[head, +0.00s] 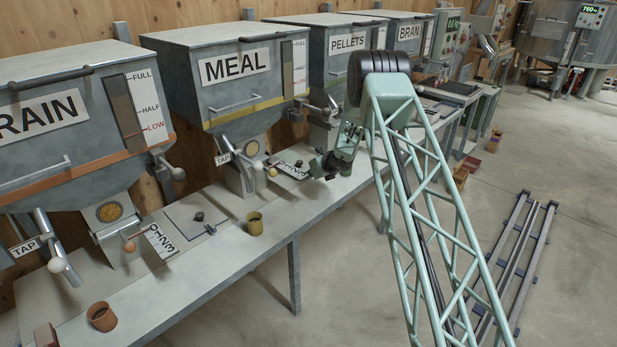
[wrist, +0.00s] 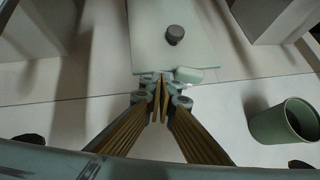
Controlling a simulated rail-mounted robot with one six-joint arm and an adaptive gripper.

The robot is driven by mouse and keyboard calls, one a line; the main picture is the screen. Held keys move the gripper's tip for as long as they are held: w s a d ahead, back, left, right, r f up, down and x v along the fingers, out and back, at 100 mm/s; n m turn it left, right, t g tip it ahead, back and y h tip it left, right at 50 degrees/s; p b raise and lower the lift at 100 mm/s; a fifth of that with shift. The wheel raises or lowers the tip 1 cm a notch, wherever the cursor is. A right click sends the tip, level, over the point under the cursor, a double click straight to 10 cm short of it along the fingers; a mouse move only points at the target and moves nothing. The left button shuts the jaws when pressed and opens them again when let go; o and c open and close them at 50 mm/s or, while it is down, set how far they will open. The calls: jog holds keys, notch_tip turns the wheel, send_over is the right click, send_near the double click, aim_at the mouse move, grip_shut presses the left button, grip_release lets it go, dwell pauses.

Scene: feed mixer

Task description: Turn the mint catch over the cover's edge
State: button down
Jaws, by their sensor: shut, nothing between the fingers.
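The mint catch (wrist: 188,75) is a small pale rounded block at the near edge of the cover, just right of my fingertips in the wrist view. I cannot tell how far it lies over the edge. The cover (wrist: 152,40) is a pale flat plate with a dark round knob (wrist: 174,35). My gripper (wrist: 160,82) is shut and empty, its tips at the cover's near edge, close to the catch; whether they touch is unclear. In the head view my gripper (head: 322,168) is low over the bench beyond the MEAL hopper. The catch is not discernible there.
A greenish cup (wrist: 280,122) stands right of my gripper in the wrist view. In the head view, the bench (head: 225,262) runs under the MEAL hopper (head: 228,90) and PELLETS hopper (head: 335,62). An olive cup (head: 255,224) and an orange-brown cup (head: 101,317) stand along its front.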

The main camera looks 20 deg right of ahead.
jog(key=shift+w+a+b, duration=0.3)
jog(key=shift+w+b, duration=0.05)
dwell(0.6)
jog(key=shift+w+a+b, duration=0.4)
jog(key=shift+w+b, duration=0.15)
jog(key=shift+w, duration=0.25)
dwell(1.0)
jog(key=shift+s, duration=0.1)
dwell(0.6)
jog(key=v, duration=1.1)
jog(key=shift+s+d+r, duration=0.15)
jog(key=shift+s+r, duration=0.05)
jog(key=shift+r, duration=0.1)
jog(key=shift+s, duration=0.1)
dwell(0.5)
